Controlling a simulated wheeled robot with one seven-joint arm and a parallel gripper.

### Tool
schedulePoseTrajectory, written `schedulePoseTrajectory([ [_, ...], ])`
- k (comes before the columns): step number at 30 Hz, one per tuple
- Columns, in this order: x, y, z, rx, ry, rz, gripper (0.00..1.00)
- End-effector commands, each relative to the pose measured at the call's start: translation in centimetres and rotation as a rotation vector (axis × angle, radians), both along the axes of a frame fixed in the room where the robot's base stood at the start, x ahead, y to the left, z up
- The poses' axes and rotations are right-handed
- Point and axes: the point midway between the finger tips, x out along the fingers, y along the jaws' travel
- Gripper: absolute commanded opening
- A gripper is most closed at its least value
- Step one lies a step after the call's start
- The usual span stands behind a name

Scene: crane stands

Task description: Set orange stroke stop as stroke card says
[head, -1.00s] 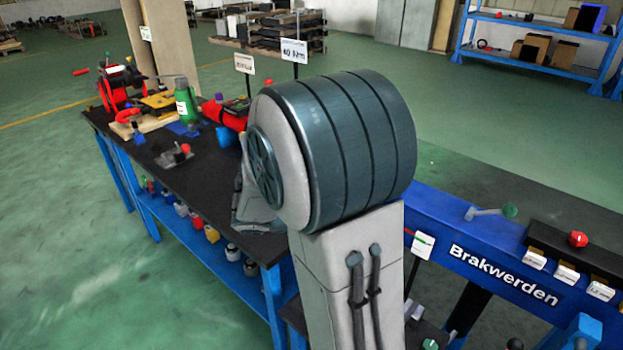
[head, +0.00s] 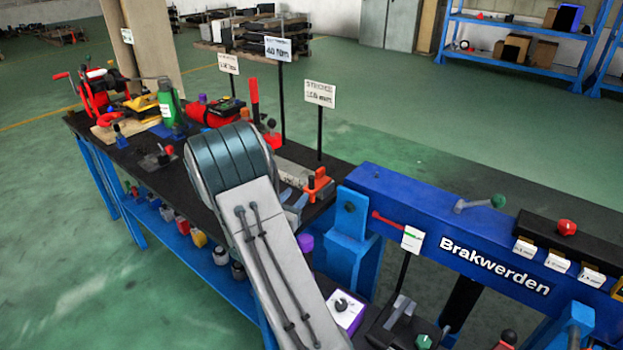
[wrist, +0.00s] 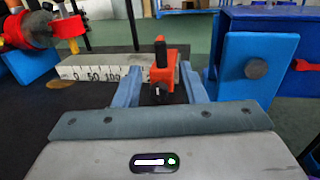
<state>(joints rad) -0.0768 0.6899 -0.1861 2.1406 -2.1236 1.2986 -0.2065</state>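The orange stroke stop (head: 318,184) sits on a pale scale rail (head: 292,170) at the right end of the dark bench. In the wrist view the stop (wrist: 165,70) carries a black knob and stands beyond the 0, 50 and 100 marks of the rail (wrist: 85,72). My gripper (wrist: 161,80) is open, one blue-grey finger on each side of the stop, with gaps showing. Its fingers also show beside the stop in the head view (head: 292,198). The stroke card (head: 320,94) stands on a post behind the rail; its number is blurred, ending in mm.
A blue beam marked Brakwerden (head: 470,250) stands close right of the rail; its blue end plate (wrist: 255,75) is near my right finger. A red clamp-like part (wrist: 40,30) is at left. Other card posts (head: 278,50) rise behind the bench.

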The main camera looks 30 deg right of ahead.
Motion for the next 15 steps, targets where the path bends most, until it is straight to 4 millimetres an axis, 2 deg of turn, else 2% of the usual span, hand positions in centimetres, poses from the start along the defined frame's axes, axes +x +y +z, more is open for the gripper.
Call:
schedulePoseTrajectory([
  [3, 1.3, -2.4, 0.1, 0.0, -0.001, -0.004, 0.37],
  [9, 3.4, -6.0, 0.1, 0.001, 0.0, -0.004, 0.37],
  [15, 4.9, -8.3, 0.1, 0.001, 0.0, -0.002, 0.37],
])
